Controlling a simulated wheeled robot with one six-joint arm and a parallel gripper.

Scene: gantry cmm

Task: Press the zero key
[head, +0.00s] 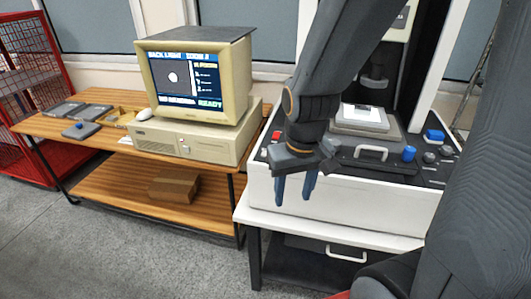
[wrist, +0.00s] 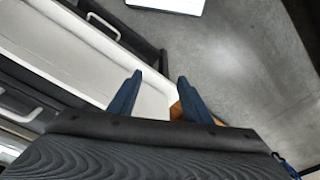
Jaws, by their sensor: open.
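The white measuring machine (head: 345,208) stands on a white table at the right in the head view. Its dark top panel carries a red button (head: 276,136), blue knobs (head: 409,154) and several dark knobs (head: 430,157). No zero key can be told apart by its marking; part of the panel is hidden behind my arm. My gripper (head: 295,198) is open and empty, fingers pointing down before the machine's front left side. In the wrist view my gripper (wrist: 160,77) shows two dark blue fingers apart, with nothing between them, over a white edge and the grey floor.
A beige computer with a lit monitor (head: 178,80) stands on a wooden table (head: 50,127) to the left. Grey trays (head: 66,109) and a box (head: 174,186) lie on its upper and lower shelves. A red cage (head: 30,70) is far left. Grey floor (head: 150,262) is free in front.

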